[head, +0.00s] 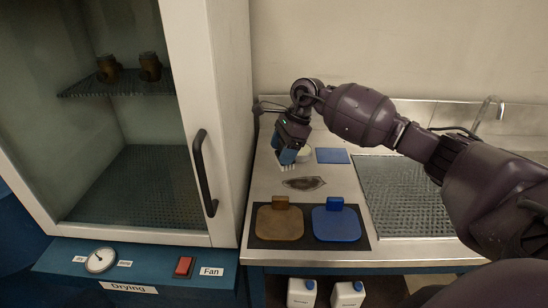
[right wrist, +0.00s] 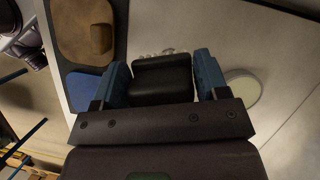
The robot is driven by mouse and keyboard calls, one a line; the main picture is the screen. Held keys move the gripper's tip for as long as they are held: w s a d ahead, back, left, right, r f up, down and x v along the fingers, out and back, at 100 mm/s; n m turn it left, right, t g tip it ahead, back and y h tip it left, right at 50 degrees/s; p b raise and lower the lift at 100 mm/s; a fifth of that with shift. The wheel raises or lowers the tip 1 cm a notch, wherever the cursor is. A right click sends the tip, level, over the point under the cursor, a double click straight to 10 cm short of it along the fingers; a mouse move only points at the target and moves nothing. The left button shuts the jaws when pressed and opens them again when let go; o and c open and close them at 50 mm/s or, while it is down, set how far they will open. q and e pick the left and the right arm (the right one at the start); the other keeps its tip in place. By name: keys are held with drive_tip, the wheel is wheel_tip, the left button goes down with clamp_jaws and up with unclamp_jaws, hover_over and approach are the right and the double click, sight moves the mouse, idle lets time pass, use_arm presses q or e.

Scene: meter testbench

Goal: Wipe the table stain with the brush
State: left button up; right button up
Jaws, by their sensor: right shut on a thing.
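The dark brown table stain (head: 303,183) lies flat on the metal worktop (head: 262,190) in the head view. My right gripper (head: 288,152) is above the worktop, behind and left of the stain in the picture. It is shut on the brush, whose pale bristles (head: 287,167) show below the fingers. In the right wrist view the brush's black block (right wrist: 162,80) sits between the blue fingers, with white bristle tips beyond it. I cannot tell whether the bristles touch the worktop; they are apart from the stain. My left gripper is not in view.
A black mat (head: 309,243) at the front holds a brown pad (head: 279,224) and a blue pad (head: 336,225), each with a raised grip. A blue square (head: 332,156) and a white round thing (head: 305,154) lie behind. The drying cabinet (head: 226,120) stands left, a mesh-covered sink (head: 400,200) right.

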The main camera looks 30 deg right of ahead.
drive_tip(key=shift+w+d+f, duration=0.1)
drive_tip(key=shift+d+f, duration=0.05)
drive_tip(key=shift+f, duration=0.05)
